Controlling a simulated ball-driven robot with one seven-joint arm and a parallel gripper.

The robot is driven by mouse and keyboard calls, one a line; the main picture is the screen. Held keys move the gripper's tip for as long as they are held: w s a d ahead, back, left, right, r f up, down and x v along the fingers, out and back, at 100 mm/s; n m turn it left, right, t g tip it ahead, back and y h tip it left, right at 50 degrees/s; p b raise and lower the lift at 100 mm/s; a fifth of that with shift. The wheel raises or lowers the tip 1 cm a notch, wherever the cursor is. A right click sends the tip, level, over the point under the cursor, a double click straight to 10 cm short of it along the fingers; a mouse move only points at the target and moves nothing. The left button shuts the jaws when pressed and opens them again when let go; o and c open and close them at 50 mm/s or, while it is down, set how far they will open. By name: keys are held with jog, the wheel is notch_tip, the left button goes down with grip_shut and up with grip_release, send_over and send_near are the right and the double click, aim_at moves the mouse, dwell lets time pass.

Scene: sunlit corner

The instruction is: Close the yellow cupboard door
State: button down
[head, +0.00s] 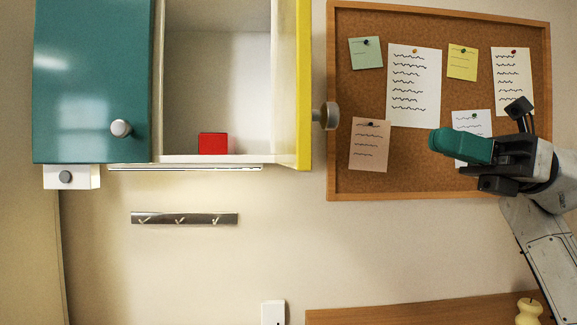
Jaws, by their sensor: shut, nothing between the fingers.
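The yellow cupboard door (304,85) stands open at the right side of the wall cupboard, swung out towards me and seen nearly edge-on. Its round grey knob (328,116) sticks out to the right. The open compartment (217,90) is pale inside and holds a red block (213,143) on its floor. The teal door (92,80) on the left is shut. My gripper (436,141), with teal fingertips, is shut and empty. It is to the right of the yellow door and apart from it, in front of the corkboard in the picture.
A corkboard (400,185) with pinned notes hangs right of the cupboard. A hook rail (184,219) is on the wall below. A wooden surface (420,312) with a pale yellow object (529,312) is at lower right. The space between the knob and my gripper looks clear.

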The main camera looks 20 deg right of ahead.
jog(key=a+f+n+g+h, duration=0.1)
jog(key=f+h, duration=0.1)
jog(key=h, duration=0.1)
jog(key=p, duration=0.4)
send_near(294, 114)
jog(key=w+a+f, duration=0.1)
jog(key=a+f, duration=0.4)
jog(key=shift+w+r, duration=0.15)
jog(key=shift+w, duration=0.1)
